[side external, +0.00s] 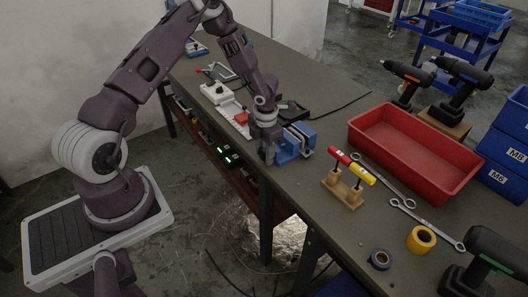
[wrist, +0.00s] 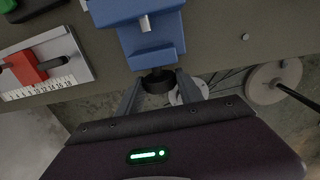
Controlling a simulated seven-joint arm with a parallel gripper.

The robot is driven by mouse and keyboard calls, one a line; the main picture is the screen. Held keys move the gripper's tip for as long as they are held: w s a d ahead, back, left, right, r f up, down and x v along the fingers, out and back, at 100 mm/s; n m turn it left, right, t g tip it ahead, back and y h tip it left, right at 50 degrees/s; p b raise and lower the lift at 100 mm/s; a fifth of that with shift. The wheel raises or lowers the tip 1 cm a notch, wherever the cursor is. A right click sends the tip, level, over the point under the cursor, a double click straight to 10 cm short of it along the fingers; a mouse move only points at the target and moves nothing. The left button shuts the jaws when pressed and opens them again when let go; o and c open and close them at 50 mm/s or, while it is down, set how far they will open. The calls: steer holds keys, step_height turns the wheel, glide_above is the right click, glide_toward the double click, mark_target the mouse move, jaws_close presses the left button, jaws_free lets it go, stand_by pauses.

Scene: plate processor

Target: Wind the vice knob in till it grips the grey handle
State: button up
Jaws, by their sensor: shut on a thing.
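The blue vice (side external: 292,146) is fixed at the near edge of the bench and fills the top middle of the wrist view (wrist: 152,57). Its dark round knob (wrist: 157,76) sticks out over the bench edge. My gripper (wrist: 159,88) has one finger on each side of the knob and is shut on it. In the side view my gripper (side external: 267,152) points down beside the vice. A short light grey piece (wrist: 145,23) shows between the blue parts of the vice; I cannot tell whether it is the grey handle or whether the jaws touch it.
A white scale with a red slider (wrist: 27,69) lies left of the vice. A wooden stand (side external: 342,189) with red and yellow handles and a red tray (side external: 415,150) stand to the right. Wrenches (side external: 403,204) and tape rolls (side external: 421,239) lie nearer the front.

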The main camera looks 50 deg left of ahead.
steer(key=shift+d+f+y, duration=0.1)
steer(key=shift+d+y, duration=0.05)
steer(key=shift+y, duration=1.1)
steer(key=shift+d+y, duration=0.15)
steer(key=shift+y, duration=1.1)
steer(key=o, duration=1.3)
